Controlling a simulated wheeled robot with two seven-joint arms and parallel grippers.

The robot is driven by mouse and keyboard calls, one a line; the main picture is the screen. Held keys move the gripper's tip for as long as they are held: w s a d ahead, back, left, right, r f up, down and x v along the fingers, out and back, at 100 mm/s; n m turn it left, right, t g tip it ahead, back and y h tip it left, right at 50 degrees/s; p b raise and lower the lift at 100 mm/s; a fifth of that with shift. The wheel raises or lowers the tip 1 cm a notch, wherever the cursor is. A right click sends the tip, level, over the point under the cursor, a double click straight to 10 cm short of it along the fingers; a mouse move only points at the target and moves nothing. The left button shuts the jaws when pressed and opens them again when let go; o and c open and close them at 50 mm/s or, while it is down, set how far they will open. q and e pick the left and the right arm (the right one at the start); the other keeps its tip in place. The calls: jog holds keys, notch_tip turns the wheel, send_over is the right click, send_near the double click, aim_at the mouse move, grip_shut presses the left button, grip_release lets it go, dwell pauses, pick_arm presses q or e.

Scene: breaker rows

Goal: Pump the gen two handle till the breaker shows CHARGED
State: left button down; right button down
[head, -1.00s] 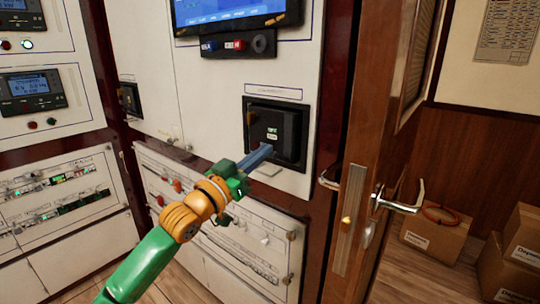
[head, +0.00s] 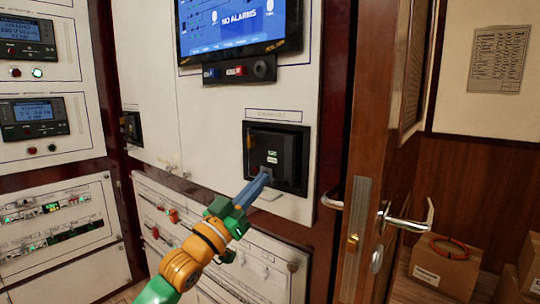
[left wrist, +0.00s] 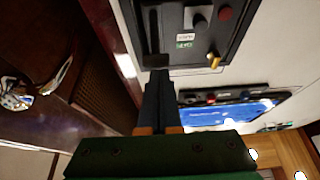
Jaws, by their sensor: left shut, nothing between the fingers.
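The breaker (head: 288,150) is a black square unit set in a white cabinet panel under a wide screen. It also shows upside down at the top of the left wrist view (left wrist: 223,38). Two small labels (left wrist: 184,41), one white and one green, sit on its face; I cannot read them surely. A dark upright recess (left wrist: 154,30) lies beside them, where the handle cannot be told apart clearly. My left gripper (head: 265,174) is shut and empty, its blue fingertips at the lower part of the breaker face. Contact is unclear. My right gripper is not in view.
A wooden door with a metal lever handle (head: 400,222) stands open close to the right. The screen (head: 240,22) reads NO ALARMS. Another black breaker (head: 131,127) is on the left panel. Cardboard boxes (head: 445,268) lie beyond the door.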

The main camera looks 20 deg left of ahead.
pick_arm(q)
notch_tip(320, 180, up, 5)
jog(key=p, duration=0.6)
jog(key=b+v, duration=0.5)
jog(key=v, duration=0.5)
jog(key=shift+r, duration=0.25)
jog(key=shift+s, duration=0.1)
